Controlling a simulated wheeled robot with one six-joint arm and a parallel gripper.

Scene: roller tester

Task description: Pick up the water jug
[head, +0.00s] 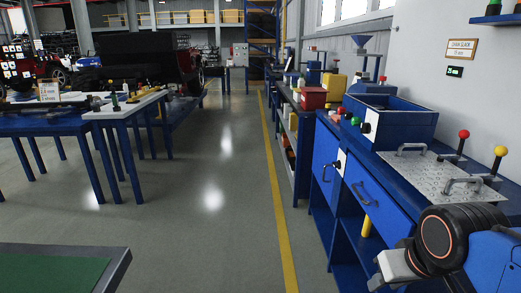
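I cannot make out a water jug for certain in the head view. A yellow container (334,87) stands on the far part of the right-hand workbench, too small to identify. My arm shows at the bottom right, in front of the blue bench. Its end, my gripper (393,268), is partly visible as pale and dark parts near the bottom edge. The fingers are not clear, so I cannot tell whether it is open or shut. No held object shows.
The blue bench bears a metal plate with handles (437,171), a blue box (403,127), a red box (313,98), and red (463,135) and yellow (500,152) knobs. Blue tables (45,124) stand left. A green-topped table corner (60,272) is near left. The grey aisle (215,190) is clear.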

